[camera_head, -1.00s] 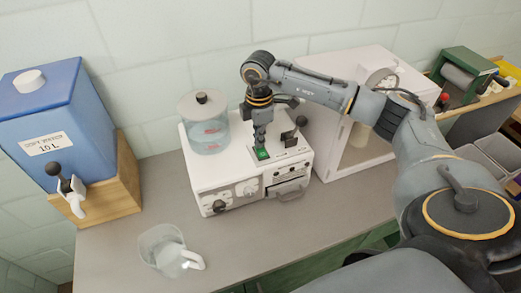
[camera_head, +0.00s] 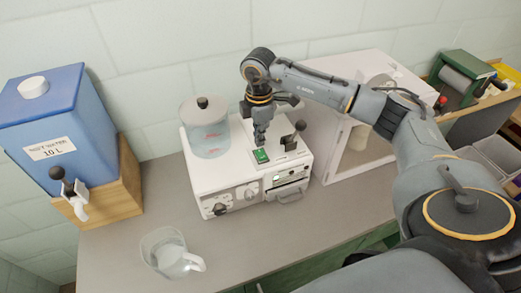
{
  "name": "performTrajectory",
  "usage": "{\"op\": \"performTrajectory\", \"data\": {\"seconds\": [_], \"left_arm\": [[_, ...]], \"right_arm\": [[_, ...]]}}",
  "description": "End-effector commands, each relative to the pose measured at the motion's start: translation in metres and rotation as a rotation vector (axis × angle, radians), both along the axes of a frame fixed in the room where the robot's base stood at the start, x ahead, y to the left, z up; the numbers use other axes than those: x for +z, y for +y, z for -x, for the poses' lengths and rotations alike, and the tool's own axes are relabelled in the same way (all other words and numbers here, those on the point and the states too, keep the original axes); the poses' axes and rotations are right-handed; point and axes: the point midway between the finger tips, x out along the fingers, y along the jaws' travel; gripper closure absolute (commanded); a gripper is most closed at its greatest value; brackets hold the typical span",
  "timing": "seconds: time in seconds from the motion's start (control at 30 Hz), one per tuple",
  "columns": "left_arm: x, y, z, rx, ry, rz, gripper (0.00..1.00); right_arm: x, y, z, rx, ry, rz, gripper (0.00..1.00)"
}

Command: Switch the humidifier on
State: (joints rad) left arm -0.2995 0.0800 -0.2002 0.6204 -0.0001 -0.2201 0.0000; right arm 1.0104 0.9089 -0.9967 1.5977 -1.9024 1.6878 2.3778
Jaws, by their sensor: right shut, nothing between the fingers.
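The humidifier (camera_head: 232,183) is a white box on the grey counter. A clear round water tank (camera_head: 207,135) with a black-knobbed lid stands on its left part. A green switch (camera_head: 261,155) sits on its top, and a black lever (camera_head: 292,137) stands to the right of it. A small light shows pale on the front panel. My right gripper (camera_head: 260,143) is shut and empty, pointing down just above the green switch. I cannot tell whether its tips touch the switch. My left gripper is not in view.
A blue water container (camera_head: 50,125) with a tap stands on a wooden block (camera_head: 128,185) at the left. A clear jug (camera_head: 168,252) stands at the counter's front. A white cabinet (camera_head: 345,135) is close on the right, with a green roller device (camera_head: 466,72) beyond.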

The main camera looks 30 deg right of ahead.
Motion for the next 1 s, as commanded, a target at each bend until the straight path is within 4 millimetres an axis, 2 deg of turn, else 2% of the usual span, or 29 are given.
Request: {"op": "performTrajectory", "data": {"seconds": [0.03,0.47,1.0], "left_arm": [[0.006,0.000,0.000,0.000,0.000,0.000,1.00],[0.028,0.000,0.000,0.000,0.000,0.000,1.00],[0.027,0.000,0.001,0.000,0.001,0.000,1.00]], "right_arm": [[0.008,0.000,0.000,0.000,-0.001,0.000,1.00],[0.040,0.000,0.000,-0.001,-0.001,0.000,1.00],[0.041,0.000,0.000,0.000,0.000,0.000,1.00]]}}
